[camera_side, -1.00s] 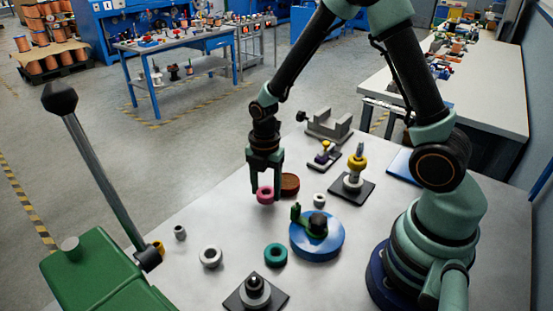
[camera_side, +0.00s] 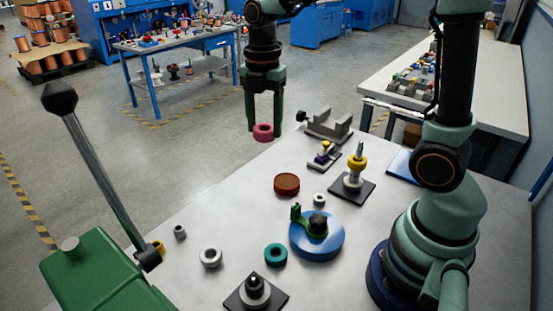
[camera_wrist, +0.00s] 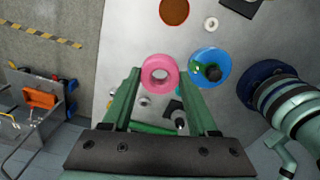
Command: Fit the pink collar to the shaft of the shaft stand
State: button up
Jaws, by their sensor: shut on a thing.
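The pink collar (camera_side: 263,132) is a thick ring with a round hole. My gripper (camera_side: 264,126) is shut on it, a finger on each side, and holds it high above the table's back-left edge. In the wrist view the collar (camera_wrist: 152,84) sits between the fingertips, its hole facing the camera. Two stands could be the shaft stand. One at the table front has a dark square base (camera_side: 236,303), grey steps and a short dark-tipped upright. The other, at the back right, has a dark base (camera_side: 367,191), a yellow part and a thin upright tip. Both are apart from my gripper.
A blue disc (camera_side: 330,247) with a green arm stands mid-table. A red-brown disc (camera_side: 287,184), a teal ring (camera_side: 276,255), a grey ring (camera_side: 210,257) and small white and grey rings lie around. A green machine (camera_side: 100,280) with a lever stands front left.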

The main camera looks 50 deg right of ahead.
dwell(0.4)
jog(key=m, duration=0.4)
send_near(361, 142)
jog(key=shift+d+f, duration=0.1)
jog(key=shift+f, duration=2.5)
jog(key=shift+f, duration=0.4)
jog(key=shift+f, duration=1.25)
jog(key=shift+f, duration=0.2)
jog(key=shift+f, duration=1.25)
